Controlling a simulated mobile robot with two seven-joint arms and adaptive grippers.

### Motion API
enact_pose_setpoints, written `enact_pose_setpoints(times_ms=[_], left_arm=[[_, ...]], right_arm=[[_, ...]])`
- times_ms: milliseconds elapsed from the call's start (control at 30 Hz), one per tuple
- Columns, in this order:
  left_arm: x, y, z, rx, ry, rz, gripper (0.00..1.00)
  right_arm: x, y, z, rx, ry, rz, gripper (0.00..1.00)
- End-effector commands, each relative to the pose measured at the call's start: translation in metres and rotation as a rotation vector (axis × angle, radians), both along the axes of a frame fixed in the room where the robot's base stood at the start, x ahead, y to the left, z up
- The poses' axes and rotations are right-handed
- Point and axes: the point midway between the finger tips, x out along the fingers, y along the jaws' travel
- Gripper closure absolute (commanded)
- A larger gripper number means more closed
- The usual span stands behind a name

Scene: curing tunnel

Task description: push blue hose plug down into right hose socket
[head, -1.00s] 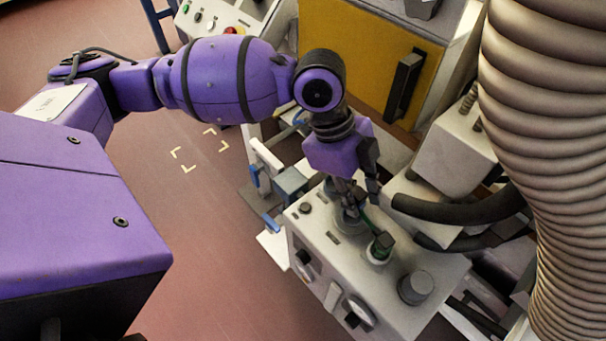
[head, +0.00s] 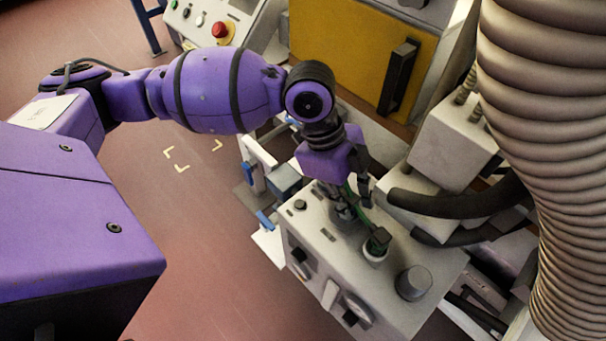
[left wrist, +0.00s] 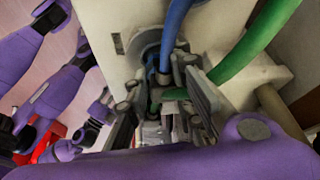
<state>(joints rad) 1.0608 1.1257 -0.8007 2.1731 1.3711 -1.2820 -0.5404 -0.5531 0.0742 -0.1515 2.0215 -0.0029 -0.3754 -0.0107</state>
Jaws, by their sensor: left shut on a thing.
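My left gripper (head: 352,203) points down at the pale control box (head: 315,225), over its far part. In the left wrist view the fingers (left wrist: 168,92) are closed around the lower end of the blue hose (left wrist: 177,30), on the blue hose plug (left wrist: 163,77). A round grey socket ring (left wrist: 147,47) shows beside the hose; whether the plug is inside it is hidden. In the head view my gripper hides the blue plug. A dark green plug (head: 377,241) stands in a pale socket near the gripper, with its green hose (left wrist: 250,45) beside the blue one. My right gripper is out of view.
A grey round cap (head: 413,283) and front knobs (head: 355,310) sit on the box. Black hoses (head: 455,205) and a large ribbed duct (head: 545,130) crowd the right. A yellow panel (head: 345,50) stands behind. The floor at left is open.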

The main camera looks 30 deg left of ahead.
Motion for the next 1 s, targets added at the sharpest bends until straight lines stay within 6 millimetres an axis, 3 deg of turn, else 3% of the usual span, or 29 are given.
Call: enact_pose_setpoints(times_ms=[833,867,1000], left_arm=[[0.0016,-0.0009,-0.0035,-0.001,-0.005,-0.001,1.0],[0.0016,-0.0008,-0.0035,-0.001,-0.005,-0.001,0.76],[0.0016,-0.0008,-0.0035,-0.001,-0.005,-0.001,0.57]], right_arm=[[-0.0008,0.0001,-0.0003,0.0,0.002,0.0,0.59],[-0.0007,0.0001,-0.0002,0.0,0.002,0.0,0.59],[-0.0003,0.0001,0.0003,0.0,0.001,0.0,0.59]])
